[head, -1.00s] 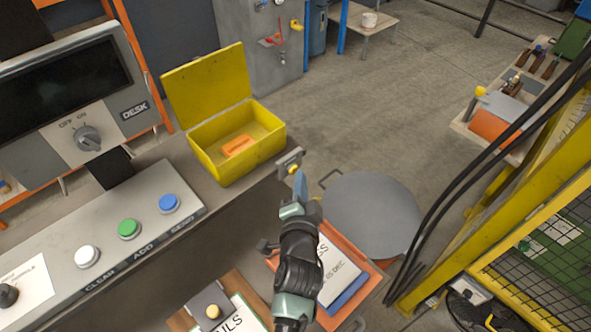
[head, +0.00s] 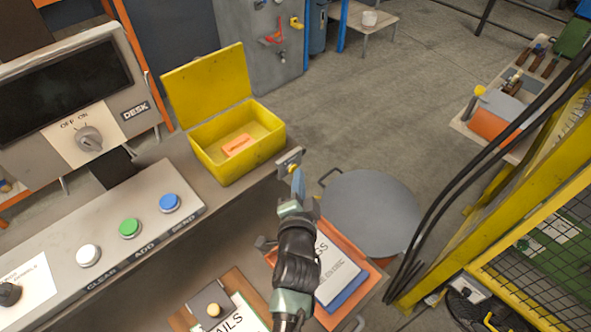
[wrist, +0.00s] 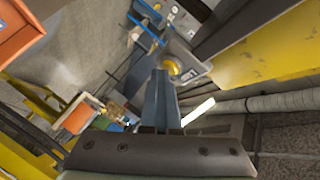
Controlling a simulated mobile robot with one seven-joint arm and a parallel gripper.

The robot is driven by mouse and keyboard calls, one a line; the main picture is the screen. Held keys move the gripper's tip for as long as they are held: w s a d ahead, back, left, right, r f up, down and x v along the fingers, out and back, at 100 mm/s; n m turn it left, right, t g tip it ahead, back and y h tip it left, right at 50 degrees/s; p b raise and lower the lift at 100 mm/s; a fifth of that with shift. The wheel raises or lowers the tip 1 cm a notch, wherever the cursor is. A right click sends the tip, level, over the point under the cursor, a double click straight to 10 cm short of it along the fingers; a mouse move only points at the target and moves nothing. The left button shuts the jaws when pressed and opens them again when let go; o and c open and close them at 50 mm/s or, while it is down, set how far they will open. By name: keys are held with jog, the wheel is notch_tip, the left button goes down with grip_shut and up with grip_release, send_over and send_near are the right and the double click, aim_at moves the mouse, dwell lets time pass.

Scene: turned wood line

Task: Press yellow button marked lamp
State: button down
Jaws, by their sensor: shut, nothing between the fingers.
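The yellow button (wrist: 173,67) is a round cap on a small grey plate in the wrist view. In the head view its grey housing (head: 289,159) is fixed at the right end of the desk, beside the yellow box, and the button is mostly hidden behind the fingers. My gripper (head: 298,176) is shut and empty, its blue-grey fingers pointing at the housing. In the wrist view the fingertips (wrist: 160,74) overlap the left edge of the button. I cannot tell whether they touch it.
An open yellow box (head: 215,158) with an orange block stands on the desk left of the housing. White, green (head: 130,228) and blue buttons sit on the desk panel. A round grey lid (head: 370,210) and a yellow mesh guard (head: 440,240) are to the right.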

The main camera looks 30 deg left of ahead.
jog(key=shift+s+d, duration=0.1)
jog(key=shift+s, duration=0.05)
jog(key=s+d+b, duration=0.2)
jog(key=d+b, duration=0.2)
jog(key=d, duration=0.1)
jog(key=shift+d, duration=0.4)
dwell(0.5)
jog(key=w+d+r+n+t+h+b, duration=0.1)
jog(key=d+r+n+t+b, duration=0.2)
jog(key=r, duration=1.2)
jog(key=w+d+r+n+t+h, duration=0.15)
jog(key=d+r+t, duration=0.25)
jog(key=r, duration=1)
jog(key=s+d+r+n+t+h+b, duration=0.1)
jog(key=s+d+r+t+h, duration=0.1)
jog(key=s+r, duration=0.4)
jog(key=s+d+r+n+t+h+b, duration=0.1)
jog(key=s+d+r+t, duration=0.3)
jog(key=r, duration=0.9)
jog(key=s+d+h, duration=0.1)
jog(key=s, duration=0.1)
jog(key=shift+s+r+t, duration=0.2)
jog(key=shift+s+t, duration=0.1)
jog(key=shift+s, duration=0.1)
